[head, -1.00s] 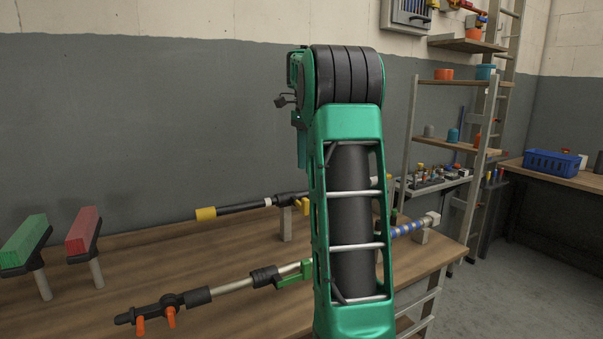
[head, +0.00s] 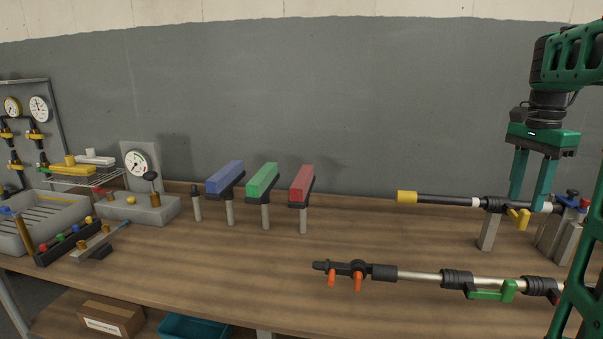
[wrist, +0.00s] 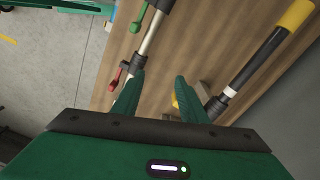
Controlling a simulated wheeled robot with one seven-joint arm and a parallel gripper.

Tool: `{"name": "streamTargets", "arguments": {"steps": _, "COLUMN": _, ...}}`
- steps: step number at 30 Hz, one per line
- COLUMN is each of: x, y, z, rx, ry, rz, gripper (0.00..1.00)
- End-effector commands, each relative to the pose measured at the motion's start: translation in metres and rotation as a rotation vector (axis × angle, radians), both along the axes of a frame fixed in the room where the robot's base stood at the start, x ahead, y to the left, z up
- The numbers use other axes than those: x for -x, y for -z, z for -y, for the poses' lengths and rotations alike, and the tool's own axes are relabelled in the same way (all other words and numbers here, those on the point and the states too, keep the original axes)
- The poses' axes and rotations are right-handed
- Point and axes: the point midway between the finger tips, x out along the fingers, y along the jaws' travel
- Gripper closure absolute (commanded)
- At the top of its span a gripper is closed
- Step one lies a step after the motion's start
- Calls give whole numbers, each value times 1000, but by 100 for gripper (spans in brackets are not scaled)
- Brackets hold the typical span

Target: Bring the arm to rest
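My green gripper (head: 530,202) points down at the right of the head view, in front of or over the black lance with the yellow tip (head: 450,200); depth is hard to tell. In the wrist view, the two fingers of my gripper (wrist: 160,80) are apart, with bare bench top between them and nothing held. There the yellow-tipped lance (wrist: 262,62) lies to the right of the fingers, and a silver lance (wrist: 152,35) lies to their left. My arm stands at the right edge of the head view, partly cut off.
The silver lance with orange levers (head: 420,276) lies along the front of the wooden bench (head: 225,285). Blue (head: 225,178), green (head: 262,180) and red (head: 302,184) blocks stand on posts. A gauge stand (head: 150,206) and grey tray (head: 45,222) are at left. The bench middle is clear.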

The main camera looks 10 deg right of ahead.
Motion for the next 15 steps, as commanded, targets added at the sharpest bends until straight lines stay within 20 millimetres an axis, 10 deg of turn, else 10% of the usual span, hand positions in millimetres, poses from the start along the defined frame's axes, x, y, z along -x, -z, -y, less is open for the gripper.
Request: {"name": "streamTargets", "arguments": {"steps": 15, "x": 152, "y": 131, "z": -154, "rx": -36, "ry": -836, "rz": -4, "gripper": 61}}
